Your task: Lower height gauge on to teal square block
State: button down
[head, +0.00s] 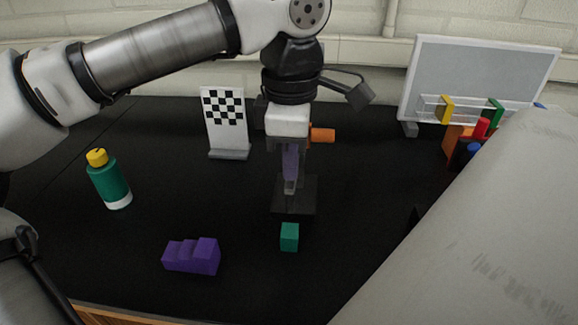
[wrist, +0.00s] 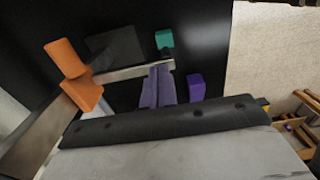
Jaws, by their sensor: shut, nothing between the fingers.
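The height gauge has a dark square base (head: 296,207) and an orange part (head: 322,135) to the right of my gripper in the head view. In the wrist view its base (wrist: 118,45), orange parts (wrist: 65,58) and a grey metal arm (wrist: 130,73) show. The arm's dark tip is close to the teal square block (wrist: 164,38); I cannot tell if they touch. The teal block (head: 289,237) stands on the table in front of the base. My gripper (head: 290,187) points down, shut and empty, in front of the gauge, its purple fingers (wrist: 159,70) beside the metal arm.
A purple stepped block (head: 192,256) lies left of the teal block. A green bottle with a yellow cap (head: 110,180) stands at left, a checkered board (head: 228,122) behind. A whiteboard (head: 480,80) and coloured items (head: 475,140) are at right. The black table is clear between.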

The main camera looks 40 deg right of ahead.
aim_at(290, 190)
jog(key=shift+f+b, duration=2)
jog(key=shift+f, duration=1)
jog(key=shift+r, duration=0.1)
jog(key=shift+r+p, duration=3.35)
jog(key=shift+r, duration=0.65)
